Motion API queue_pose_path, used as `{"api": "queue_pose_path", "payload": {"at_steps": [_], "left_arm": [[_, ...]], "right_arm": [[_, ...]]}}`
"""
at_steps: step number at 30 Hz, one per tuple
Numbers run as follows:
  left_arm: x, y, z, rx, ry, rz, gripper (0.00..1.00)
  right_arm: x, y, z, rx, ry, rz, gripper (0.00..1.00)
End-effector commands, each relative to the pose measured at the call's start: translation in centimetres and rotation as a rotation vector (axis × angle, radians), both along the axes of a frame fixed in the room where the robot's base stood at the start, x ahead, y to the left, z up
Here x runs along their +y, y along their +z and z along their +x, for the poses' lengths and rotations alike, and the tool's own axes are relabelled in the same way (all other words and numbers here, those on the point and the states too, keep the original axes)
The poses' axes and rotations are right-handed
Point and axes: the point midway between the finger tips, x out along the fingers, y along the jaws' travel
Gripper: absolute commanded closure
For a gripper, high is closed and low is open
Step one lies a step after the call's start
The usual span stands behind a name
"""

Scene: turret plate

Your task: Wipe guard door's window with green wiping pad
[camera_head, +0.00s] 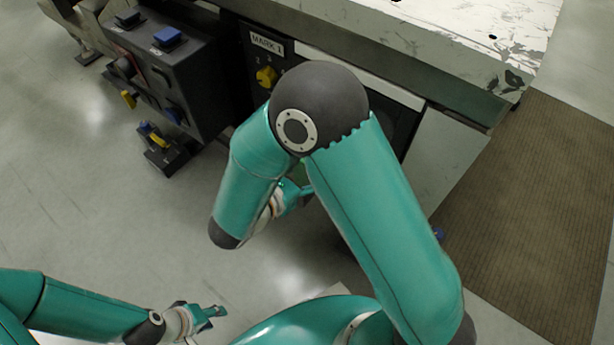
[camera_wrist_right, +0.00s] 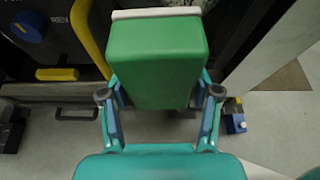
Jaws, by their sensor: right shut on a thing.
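The green wiping pad (camera_wrist_right: 155,65) is a green block with a pale strip along its far edge. My right gripper (camera_wrist_right: 158,98) is shut on it, with one finger on each side in the right wrist view. In the head view my right arm hides most of this gripper, and only a sliver of green shows beside it. A dark panel with a pale frame (camera_head: 400,97) shows partly behind the arm below the bench top. I cannot tell whether it is the guard door's window. My left gripper (camera_head: 213,313) is low at the front left, away from everything. Its finger gap is unclear.
A dark control box (camera_head: 165,65) with blue and yellow parts stands at the upper left. A yellow knob (camera_head: 266,76) sits under the "MARK 1" label. A yellow handle (camera_wrist_right: 90,38) is left of the pad. A worn pale bench top (camera_head: 470,30) overhangs a brown mat (camera_head: 545,210).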

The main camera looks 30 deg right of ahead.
Motion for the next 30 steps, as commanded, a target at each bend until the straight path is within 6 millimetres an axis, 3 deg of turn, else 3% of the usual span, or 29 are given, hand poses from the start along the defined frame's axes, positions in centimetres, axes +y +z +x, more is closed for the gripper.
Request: {"api": "queue_pose_path", "payload": {"at_steps": [18,30], "left_arm": [[0.0,-0.3,0.0,0.0,0.0,0.0,0.6],[0.0,-0.3,0.0,0.0,0.0,0.0,0.6]], "right_arm": [[-5.4,0.0,1.2,-0.004,-0.023,-0.006,0.66],[-6.6,0.0,1.7,-0.004,-0.022,-0.006,0.66]]}}
